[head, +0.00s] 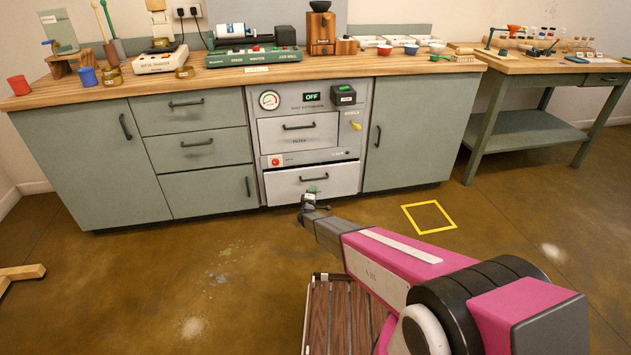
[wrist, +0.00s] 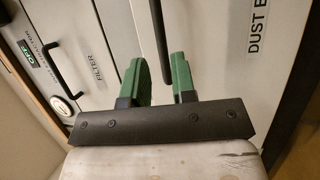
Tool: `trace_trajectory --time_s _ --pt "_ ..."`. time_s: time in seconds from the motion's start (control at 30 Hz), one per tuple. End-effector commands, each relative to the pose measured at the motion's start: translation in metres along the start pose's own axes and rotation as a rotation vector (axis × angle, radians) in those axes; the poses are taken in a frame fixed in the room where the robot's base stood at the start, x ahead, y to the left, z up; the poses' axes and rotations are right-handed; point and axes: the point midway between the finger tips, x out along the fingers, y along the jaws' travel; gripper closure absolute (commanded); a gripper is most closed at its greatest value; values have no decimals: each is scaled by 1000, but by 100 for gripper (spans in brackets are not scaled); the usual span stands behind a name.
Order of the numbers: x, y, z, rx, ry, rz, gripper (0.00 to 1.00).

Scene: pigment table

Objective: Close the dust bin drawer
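The dust bin drawer (head: 285,184) is the lowest front of the grey dust extractor in the head view. It stands out a little, with a dark gap above it. In the head view my gripper (head: 311,191) is at the drawer front, by the handle. Contact with the handle cannot be told.
The filter drawer (head: 285,132) above looks shut. Green cabinets (head: 80,150) stand on both sides under a wooden worktop (head: 130,92) with tools and bowls. A yellow square (head: 429,217) marks the floor at right. The floor in front is mostly clear.

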Motion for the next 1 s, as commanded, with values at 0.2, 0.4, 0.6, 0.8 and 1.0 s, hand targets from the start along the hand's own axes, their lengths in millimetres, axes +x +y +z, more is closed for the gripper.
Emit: trace_trajectory --time_s 0.2,0.4,0.6,0.8,1.0 --pt "40 -2 0 0 -1 0 75" --pt "73 -1 -1 1 -1 0 75" --pt "85 -1 0 0 0 -1 75" --pt "85 0 0 0 0 -2 75" --pt "85 0 0 0 0 -2 100"
